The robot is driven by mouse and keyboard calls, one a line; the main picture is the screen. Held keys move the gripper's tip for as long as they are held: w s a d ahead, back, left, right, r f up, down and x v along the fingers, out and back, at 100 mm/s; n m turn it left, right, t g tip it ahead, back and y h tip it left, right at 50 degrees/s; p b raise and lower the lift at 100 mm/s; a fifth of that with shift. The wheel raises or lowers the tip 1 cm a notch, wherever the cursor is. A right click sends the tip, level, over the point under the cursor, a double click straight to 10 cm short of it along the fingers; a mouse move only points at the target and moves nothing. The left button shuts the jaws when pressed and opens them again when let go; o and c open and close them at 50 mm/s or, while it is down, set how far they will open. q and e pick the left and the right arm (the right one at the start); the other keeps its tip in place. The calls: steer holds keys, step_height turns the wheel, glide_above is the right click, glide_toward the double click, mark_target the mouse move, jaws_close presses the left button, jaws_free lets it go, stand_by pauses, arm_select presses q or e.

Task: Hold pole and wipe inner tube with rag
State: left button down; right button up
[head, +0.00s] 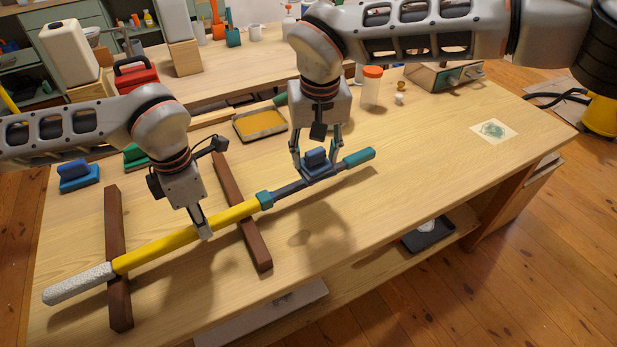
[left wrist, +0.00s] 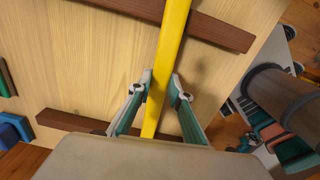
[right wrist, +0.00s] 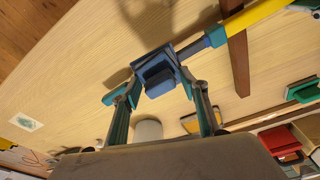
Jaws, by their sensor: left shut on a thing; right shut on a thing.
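The pole has a yellow outer tube (head: 165,244), a grey inner tube (head: 286,190), a teal collar (head: 264,200), a teal end (head: 358,157) and a speckled light grip (head: 78,283). It lies across two brown wooden rails. My left gripper (head: 203,228) is shut on the yellow tube; the left wrist view shows its fingers on both sides of the tube (left wrist: 167,60). In the right wrist view the wiper (right wrist: 158,75) hides part of the tube.
The brown rails (head: 117,310) (head: 258,252) stand on the wooden table (head: 400,200). Behind are another blue block (head: 78,177), a green block (head: 135,157), a yellow-filled tray (head: 260,122), and an orange-lidded jar (head: 371,88). The table's right side is mostly clear.

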arm_select(q)
steer(key=c, duration=1.8)
jaws_free()
steer(key=shift+o, duration=0.2)
step_height(320, 180, up, 12)
steer(key=shift+s, duration=0.1)
